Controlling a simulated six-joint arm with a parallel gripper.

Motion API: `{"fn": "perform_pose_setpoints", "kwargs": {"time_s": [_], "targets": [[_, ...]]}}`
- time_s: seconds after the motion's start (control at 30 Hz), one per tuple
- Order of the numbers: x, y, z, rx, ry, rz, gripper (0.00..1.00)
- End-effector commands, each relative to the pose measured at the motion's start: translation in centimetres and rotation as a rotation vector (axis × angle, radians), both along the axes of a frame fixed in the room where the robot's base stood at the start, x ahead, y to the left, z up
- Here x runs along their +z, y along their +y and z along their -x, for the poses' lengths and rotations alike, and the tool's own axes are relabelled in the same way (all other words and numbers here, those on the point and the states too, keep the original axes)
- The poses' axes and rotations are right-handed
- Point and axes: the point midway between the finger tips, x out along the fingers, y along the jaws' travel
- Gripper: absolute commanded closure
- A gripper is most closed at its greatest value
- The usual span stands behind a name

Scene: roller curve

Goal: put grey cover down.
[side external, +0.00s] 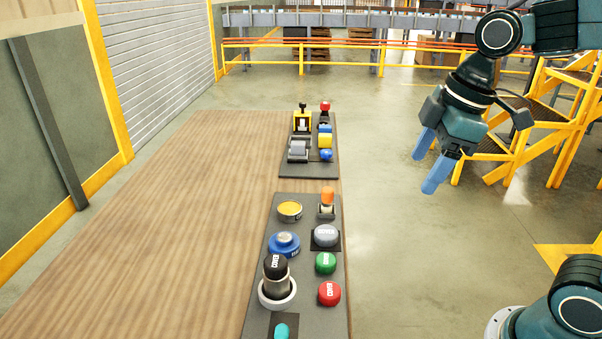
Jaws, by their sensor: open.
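The grey cover (326,235) sits on a dark square pad on the right side of the near dark board (305,295). My gripper (427,172) is open and empty, with blue fingers pointing down and left. It hangs in the air to the right of the table, above and to the right of the grey cover in the picture, well apart from it.
Beside the grey cover are an orange-topped part (327,197), a green cover (326,262), a red cover (330,293), a yellow-topped tin (290,209), a blue round part (284,244) and a tall black-topped cylinder (276,280). A far board (290,171) holds several small devices. The wooden table's left side (190,230) is clear.

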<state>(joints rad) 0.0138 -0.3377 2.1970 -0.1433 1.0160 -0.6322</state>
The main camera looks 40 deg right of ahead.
Motion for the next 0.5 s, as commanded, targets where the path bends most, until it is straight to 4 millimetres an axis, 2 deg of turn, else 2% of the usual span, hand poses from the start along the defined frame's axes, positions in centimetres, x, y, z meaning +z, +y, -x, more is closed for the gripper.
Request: {"fn": "perform_pose_setpoints", "kwargs": {"time_s": [0.03,0.3,0.5], "targets": [[0.1,-0.1,1.1,-0.069,-0.022,-0.014,0.32],[-0.5,-1.1,5.8,-0.444,-0.122,-0.112,0.32],[-1.4,-1.8,8.0,-0.641,-0.175,-0.181,0.32]]}}
